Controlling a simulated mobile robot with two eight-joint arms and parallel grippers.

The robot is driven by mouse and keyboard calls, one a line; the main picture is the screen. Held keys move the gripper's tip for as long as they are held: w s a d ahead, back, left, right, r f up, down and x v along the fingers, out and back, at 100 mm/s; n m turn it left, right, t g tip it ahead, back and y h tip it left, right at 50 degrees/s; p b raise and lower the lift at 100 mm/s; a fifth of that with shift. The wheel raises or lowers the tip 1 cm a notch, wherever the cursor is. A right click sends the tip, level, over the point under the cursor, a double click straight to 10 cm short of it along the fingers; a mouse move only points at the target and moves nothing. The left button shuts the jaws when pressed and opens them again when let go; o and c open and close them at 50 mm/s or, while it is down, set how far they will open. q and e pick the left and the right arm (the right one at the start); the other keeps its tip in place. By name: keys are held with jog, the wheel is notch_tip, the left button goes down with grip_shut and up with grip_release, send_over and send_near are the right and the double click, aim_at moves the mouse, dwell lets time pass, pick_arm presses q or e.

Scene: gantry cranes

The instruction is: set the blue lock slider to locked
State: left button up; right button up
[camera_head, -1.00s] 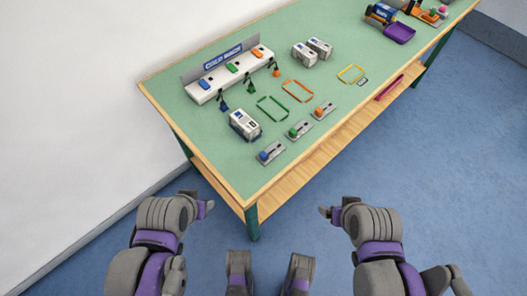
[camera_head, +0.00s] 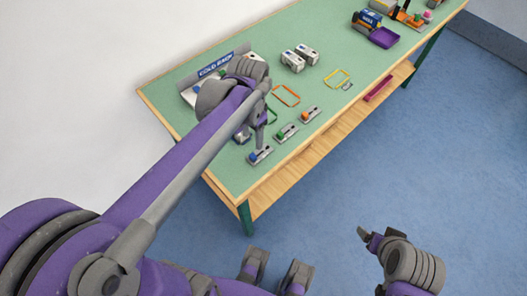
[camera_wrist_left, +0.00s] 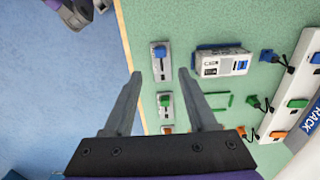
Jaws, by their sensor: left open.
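The blue lock slider (camera_head: 254,157) is a blue knob on a small grey plate near the front edge of the green table. In the left wrist view the blue knob (camera_wrist_left: 160,51) sits toward the upper end of its plate; I cannot read which end is locked. My left gripper (camera_head: 258,138) is above this plate, pointing down. In the wrist view its two fingers (camera_wrist_left: 160,74) are spread, one on each side of the plate, with nothing between them. Contact with the knob is not visible. My right gripper (camera_head: 367,235) hangs off the table over the floor, its jaws unclear.
A green slider (camera_head: 282,132) and an orange slider (camera_head: 306,113) lie in a row beside the blue one. A white boxy unit (camera_wrist_left: 222,63) stands close to the blue slider. The white Cold Rack (camera_wrist_left: 302,82) is behind, partly hidden by my left arm in the head view.

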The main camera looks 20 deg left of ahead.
aim_at(253, 156)
pick_arm(q)
notch_tip(253, 156, down, 10)
jog(key=shift+f+b, duration=0.1)
jog(key=shift+b, duration=0.65)
grip_shut()
jog(key=shift+a, duration=0.1)
dwell(0.9)
